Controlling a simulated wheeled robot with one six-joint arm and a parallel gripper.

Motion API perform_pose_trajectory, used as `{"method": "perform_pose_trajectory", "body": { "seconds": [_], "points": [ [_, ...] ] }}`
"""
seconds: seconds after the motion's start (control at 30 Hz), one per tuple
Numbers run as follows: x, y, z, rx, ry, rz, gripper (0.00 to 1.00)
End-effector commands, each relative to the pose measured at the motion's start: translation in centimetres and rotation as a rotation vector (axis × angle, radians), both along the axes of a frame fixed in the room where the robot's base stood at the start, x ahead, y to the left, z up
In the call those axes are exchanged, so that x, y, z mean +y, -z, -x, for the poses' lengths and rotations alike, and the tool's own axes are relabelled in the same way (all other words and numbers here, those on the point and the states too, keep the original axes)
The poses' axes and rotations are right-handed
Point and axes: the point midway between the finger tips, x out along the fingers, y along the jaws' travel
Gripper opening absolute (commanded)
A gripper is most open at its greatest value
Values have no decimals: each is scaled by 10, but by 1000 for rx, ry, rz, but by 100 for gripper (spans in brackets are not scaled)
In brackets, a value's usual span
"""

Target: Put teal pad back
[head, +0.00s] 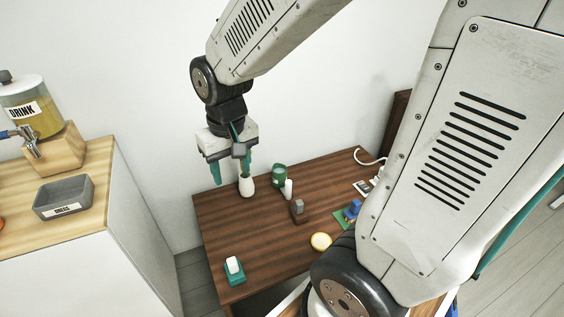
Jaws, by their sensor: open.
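A teal pad (235,279) lies near the front left corner of the dark wooden table, with a small white block (233,265) on it. My gripper (231,176) is above the table's back left part, its two teal fingers pointing down, open and apart. I see nothing held between them. It is well behind the pad, not touching it. A white vase (247,187) stands by the right finger; I cannot tell whether they touch.
A green cup (279,175), a white cylinder (288,189), a grey-brown block (297,211), a yellow round item (321,242) and a green board with blue parts (342,217) stand on the table (265,238). A counter (85,220) with a drink dispenser (32,112) and grey tray (63,199) is left.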

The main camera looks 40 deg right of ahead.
Motion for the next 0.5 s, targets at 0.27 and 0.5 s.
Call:
{"method": "perform_pose_trajectory", "body": {
  "seconds": [0.27, 0.5],
  "points": [
    [-6, -75, 91, -36, -66, 8, 52],
    [-8, -96, 142, -42, -98, 13, 52]
  ]
}}
